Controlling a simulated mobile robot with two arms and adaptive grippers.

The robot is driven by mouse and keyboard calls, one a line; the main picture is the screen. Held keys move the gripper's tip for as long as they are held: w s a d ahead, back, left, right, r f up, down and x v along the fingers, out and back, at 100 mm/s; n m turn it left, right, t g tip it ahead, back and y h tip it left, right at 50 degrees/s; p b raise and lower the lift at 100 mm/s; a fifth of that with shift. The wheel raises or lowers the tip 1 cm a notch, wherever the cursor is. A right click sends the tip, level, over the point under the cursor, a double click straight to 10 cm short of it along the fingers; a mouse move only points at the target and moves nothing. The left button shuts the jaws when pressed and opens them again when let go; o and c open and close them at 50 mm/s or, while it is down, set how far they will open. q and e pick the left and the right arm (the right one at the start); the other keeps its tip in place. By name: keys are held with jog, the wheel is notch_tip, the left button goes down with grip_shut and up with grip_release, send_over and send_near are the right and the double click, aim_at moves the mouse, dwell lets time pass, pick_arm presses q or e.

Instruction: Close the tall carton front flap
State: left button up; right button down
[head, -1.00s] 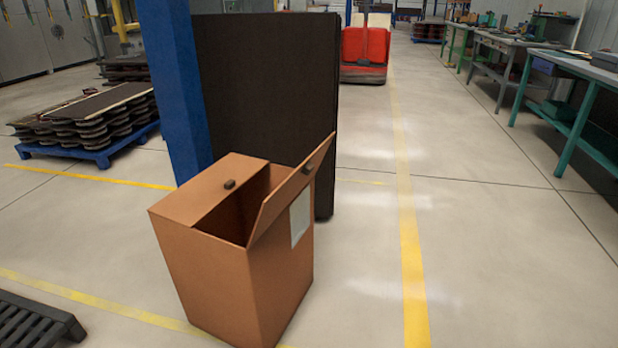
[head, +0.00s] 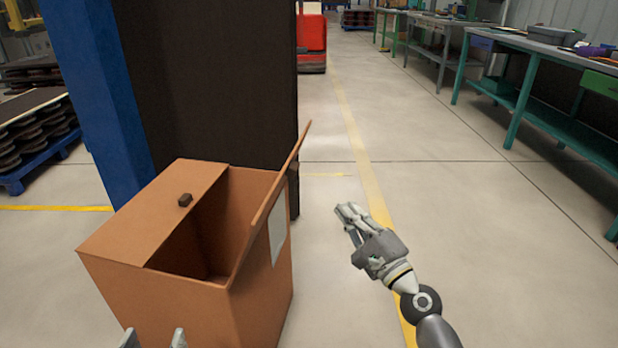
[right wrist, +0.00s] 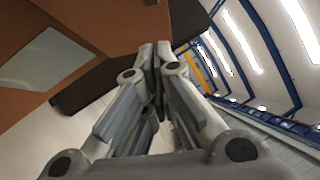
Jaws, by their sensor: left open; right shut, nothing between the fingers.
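The tall carton (head: 190,309) stands upright on the floor. I cannot tell which flap is the front one. My right gripper (head: 348,215) is shut and empty, to the right of the carton and apart from it. In the right wrist view the shut fingers (right wrist: 154,55) are near the carton's labelled side (right wrist: 45,58). My left gripper (head: 155,338) shows only its fingertips at the bottom edge, in front of the carton.
A dark upright panel (head: 215,90) and a blue post (head: 98,90) stand right behind the carton. Teal-legged workbenches (head: 515,75) line the right side. The floor right of the carton is clear, with a yellow line (head: 360,150).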

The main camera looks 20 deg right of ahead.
pick_arm(q)
jog(key=s+a+f+g+y+p, duration=0.2)
jog(key=s+a+f+g, duration=0.1)
jog(key=s+f+g, duration=0.4)
notch_tip(320, 180, down, 3)
jog(key=shift+s+a+f, duration=0.1)
jog(key=shift+s+a, duration=0.25)
jog(key=shift+s, duration=0.1)
pick_arm(e)
jog(key=w+a+r, duration=0.3)
jog(key=w+a, duration=0.2)
jog(key=w, duration=0.4)
jog(key=shift+w+a+r, duration=0.2)
jog(key=shift+w+r, duration=0.1)
jog(key=shift+w, duration=0.05)
pick_arm(q)
jog(key=shift+g+p, duration=0.3)
jog(key=shift+p, duration=0.15)
pick_arm(e)
jog(key=shift+r, duration=0.1)
